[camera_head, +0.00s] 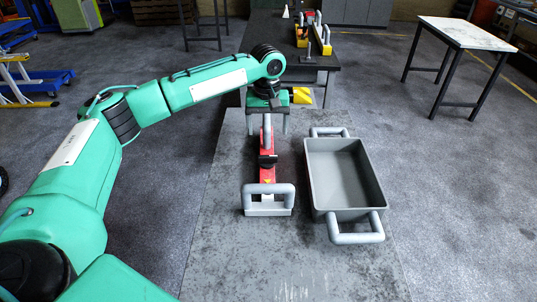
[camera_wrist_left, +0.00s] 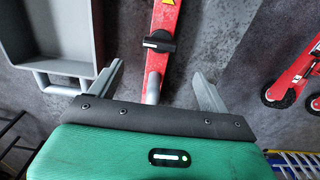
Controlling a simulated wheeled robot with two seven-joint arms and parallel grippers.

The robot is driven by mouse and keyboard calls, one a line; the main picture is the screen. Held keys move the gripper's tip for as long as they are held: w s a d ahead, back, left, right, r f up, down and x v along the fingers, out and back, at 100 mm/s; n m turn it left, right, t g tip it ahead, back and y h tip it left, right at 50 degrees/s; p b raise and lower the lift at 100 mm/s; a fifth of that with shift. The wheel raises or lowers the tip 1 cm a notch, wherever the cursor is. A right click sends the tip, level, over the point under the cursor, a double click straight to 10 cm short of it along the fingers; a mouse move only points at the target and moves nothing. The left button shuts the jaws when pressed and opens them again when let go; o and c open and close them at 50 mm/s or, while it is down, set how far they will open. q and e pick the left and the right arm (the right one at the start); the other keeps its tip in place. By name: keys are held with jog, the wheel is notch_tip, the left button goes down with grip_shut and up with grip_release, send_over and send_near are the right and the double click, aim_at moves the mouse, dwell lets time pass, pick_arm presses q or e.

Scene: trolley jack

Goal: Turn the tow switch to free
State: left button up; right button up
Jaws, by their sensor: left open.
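A red trolley jack (camera_head: 267,178) lies lengthwise on the grey work surface, with a grey rod (camera_head: 267,127) at its far end. A black crosspiece (camera_head: 267,160) sits across its red body and also shows in the left wrist view (camera_wrist_left: 160,42). It may be the tow switch; its setting cannot be read. My left gripper (camera_head: 267,124) is over the jack's far end, open. In the left wrist view its two grey fingers stand apart at either side of the grey rod (camera_wrist_left: 153,88), with gaps on both sides. My right gripper is not in view.
A grey tray (camera_head: 374,178) with looped handles stands right of the jack. A grey looped handle (camera_head: 268,190) is at the jack's near end. The near work surface (camera_head: 290,265) is bare. A dark table (camera_head: 300,60) stands behind; a red wheeled thing (camera_wrist_left: 292,75) shows in the wrist view.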

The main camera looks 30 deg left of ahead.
aim_at(268, 156)
pick_arm(q)
notch_tip(268, 156, down, 11)
jog(key=shift+r, duration=0.1)
dwell(0.3)
jog(key=shift+p, duration=0.3)
jog(key=c, duration=1)
